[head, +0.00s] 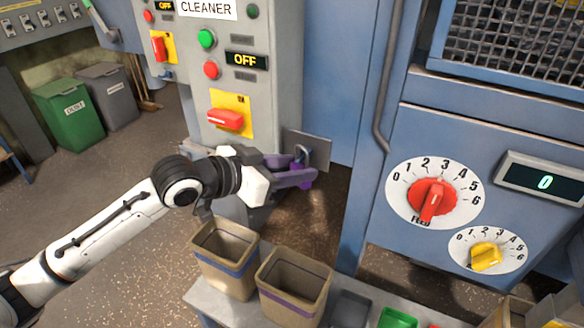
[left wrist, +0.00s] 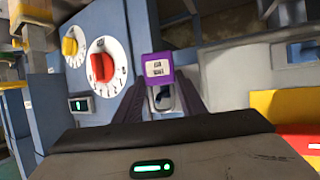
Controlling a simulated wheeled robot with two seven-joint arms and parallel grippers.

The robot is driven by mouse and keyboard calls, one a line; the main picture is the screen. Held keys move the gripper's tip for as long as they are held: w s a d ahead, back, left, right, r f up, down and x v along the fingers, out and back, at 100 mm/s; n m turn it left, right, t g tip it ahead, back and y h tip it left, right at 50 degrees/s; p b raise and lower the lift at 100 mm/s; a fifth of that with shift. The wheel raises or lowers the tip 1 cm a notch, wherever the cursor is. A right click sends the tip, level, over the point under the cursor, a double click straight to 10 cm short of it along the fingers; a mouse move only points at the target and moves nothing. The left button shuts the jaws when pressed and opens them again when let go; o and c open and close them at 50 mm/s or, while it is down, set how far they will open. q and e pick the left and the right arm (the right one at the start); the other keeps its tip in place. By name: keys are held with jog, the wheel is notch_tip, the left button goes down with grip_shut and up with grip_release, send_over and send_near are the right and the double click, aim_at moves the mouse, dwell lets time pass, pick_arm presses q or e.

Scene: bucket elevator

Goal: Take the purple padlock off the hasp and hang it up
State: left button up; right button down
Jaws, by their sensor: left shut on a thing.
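The purple padlock (head: 299,183) is between the fingers of my left gripper (head: 303,177), which is shut on it. Its grey shackle points up in the head view, in front of a dark grey plate (head: 319,150) at the side of the control cabinet. I cannot tell whether the shackle passes through a hasp there. In the left wrist view the padlock (left wrist: 158,66) shows its purple body with a pale label, and its shackle lies toward the camera between the fingers. The fingers hide part of the body in the head view. My right gripper is not in view.
The grey control cabinet (head: 270,112) with a red switch (head: 226,120) stands beside the gripper. A blue machine panel with a red dial (head: 432,200) and yellow dial (head: 486,256) is on the right. Two tan bins (head: 292,284) stand below on a bench.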

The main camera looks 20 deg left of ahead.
pick_arm(q)
jog(key=shift+f, duration=0.8)
dwell(0.4)
jog(key=o, duration=1.2)
jog(key=shift+r, duration=0.1)
jog(key=shift+w+a, duration=0.1)
jog(key=shift+s+f+p, duration=0.15)
jog(key=shift+s+p, duration=0.2)
jog(key=shift+s, duration=0.95)
jog(key=shift+s+f+p, duration=0.1)
jog(key=shift+s+p, duration=0.2)
jog(key=shift+s, duration=0.95)
jog(key=shift+s+a+f+p, duration=0.15)
jog(key=shift+s+p, duration=0.25)
jog(key=shift+s, duration=0.9)
jog(key=shift+s+a+p, duration=0.1)
jog(key=shift+s+p, duration=0.25)
jog(key=shift+s, duration=0.9)
